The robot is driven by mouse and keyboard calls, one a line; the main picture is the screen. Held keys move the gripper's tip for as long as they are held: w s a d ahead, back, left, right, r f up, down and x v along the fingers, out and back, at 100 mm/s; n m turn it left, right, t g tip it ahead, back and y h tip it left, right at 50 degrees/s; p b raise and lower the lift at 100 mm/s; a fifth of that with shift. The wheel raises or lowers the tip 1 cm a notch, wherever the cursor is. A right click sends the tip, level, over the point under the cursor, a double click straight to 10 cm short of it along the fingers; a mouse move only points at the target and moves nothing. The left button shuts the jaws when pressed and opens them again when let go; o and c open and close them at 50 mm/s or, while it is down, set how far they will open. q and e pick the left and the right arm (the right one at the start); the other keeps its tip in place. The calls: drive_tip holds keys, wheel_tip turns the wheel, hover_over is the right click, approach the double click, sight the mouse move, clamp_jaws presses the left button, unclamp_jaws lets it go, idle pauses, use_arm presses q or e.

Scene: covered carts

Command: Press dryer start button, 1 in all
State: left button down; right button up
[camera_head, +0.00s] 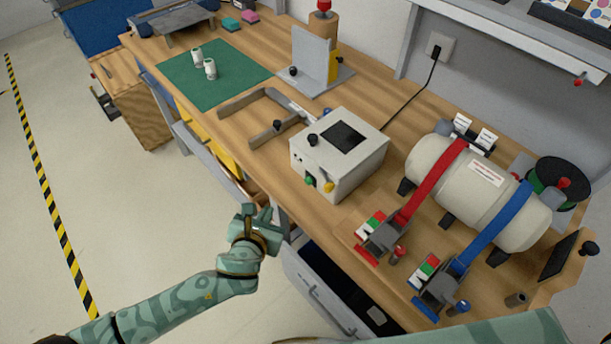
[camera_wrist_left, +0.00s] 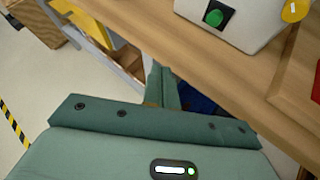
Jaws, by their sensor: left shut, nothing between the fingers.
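The dryer (camera_head: 347,165) looks to be the white box on the wooden bench, with a dark panel and black knob on top. A green button (camera_head: 309,180) and a yellow knob (camera_head: 328,187) are on its front face. In the left wrist view the green button (camera_wrist_left: 214,17) sits in a dark surround at the top, with the yellow knob (camera_wrist_left: 294,10) to its right. My left gripper (camera_head: 262,212) is shut and empty, near the bench's front edge, apart from the button and nearer the camera. Its fingers (camera_wrist_left: 163,85) show closed together. My right gripper is out of view.
A white cylinder (camera_head: 436,164) with red and blue straps lies to the right of the box. A grey bracket (camera_head: 275,130) lies behind the box, left of it. A green mat (camera_head: 220,86) holds two small white jars. Drawers are below the bench.

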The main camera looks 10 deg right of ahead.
sight(308, 181)
use_arm(q)
drive_tip(key=shift+d+r+m, duration=0.15)
drive_tip(key=shift+r+m, duration=0.15)
drive_tip(key=shift+r, duration=0.1)
drive_tip(key=w+d+b, duration=0.1)
drive_tip(key=d, duration=0.1)
drive_tip(key=w+d+b, duration=0.1)
drive_tip(key=w+d, duration=0.1)
drive_tip(key=w+d+b, duration=0.1)
drive_tip(key=d, duration=0.1)
drive_tip(key=shift+w+b, duration=0.25)
drive_tip(key=shift+b, duration=0.15)
drive_tip(key=shift+w+d, duration=0.35)
drive_tip(key=shift+d, duration=0.25)
drive_tip(key=shift+w, duration=0.1)
idle(1.3)
